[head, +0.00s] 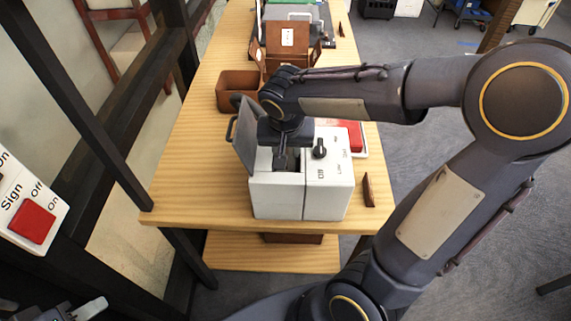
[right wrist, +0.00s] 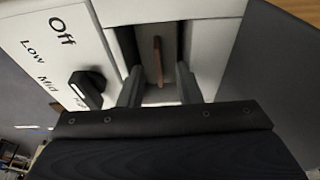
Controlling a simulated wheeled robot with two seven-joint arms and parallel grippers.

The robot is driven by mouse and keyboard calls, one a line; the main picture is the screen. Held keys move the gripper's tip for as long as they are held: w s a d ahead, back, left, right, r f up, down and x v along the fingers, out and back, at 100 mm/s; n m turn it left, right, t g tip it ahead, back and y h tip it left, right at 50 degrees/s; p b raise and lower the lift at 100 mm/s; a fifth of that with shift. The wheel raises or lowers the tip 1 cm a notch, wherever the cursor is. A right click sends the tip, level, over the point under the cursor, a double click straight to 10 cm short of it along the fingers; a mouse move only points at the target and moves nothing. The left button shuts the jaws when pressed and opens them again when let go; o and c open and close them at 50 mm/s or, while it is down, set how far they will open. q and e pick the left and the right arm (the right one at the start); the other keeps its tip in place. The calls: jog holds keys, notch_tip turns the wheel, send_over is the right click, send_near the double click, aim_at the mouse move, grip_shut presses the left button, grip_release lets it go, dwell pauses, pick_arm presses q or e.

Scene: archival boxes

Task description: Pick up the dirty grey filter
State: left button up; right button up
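A white box-shaped machine (head: 327,190) with a black knob (head: 319,149) stands on the table; its grey lid (head: 245,140) is raised on the left side. My right gripper (head: 286,163) points down into the opening in its top. In the right wrist view the right fingers (right wrist: 159,90) are apart at the slot (right wrist: 145,35), with a thin brown strip (right wrist: 157,60) between them and not visibly touched. I cannot make out a grey filter; the strip may be an edge of something in the slot. My left gripper (head: 88,309) shows only partly at the bottom left.
The wooden table (head: 190,185) also bears a brown open box (head: 236,88) behind the machine and a red-topped thing (head: 355,135) to its right. A panel with a red switch (head: 32,221) is at the far left. The left table strip is clear.

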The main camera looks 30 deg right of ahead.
jog(key=shift+w+d+f, duration=0.1)
jog(key=shift+d+f, duration=0.05)
jog(key=shift+f, duration=0.5)
grip_shut()
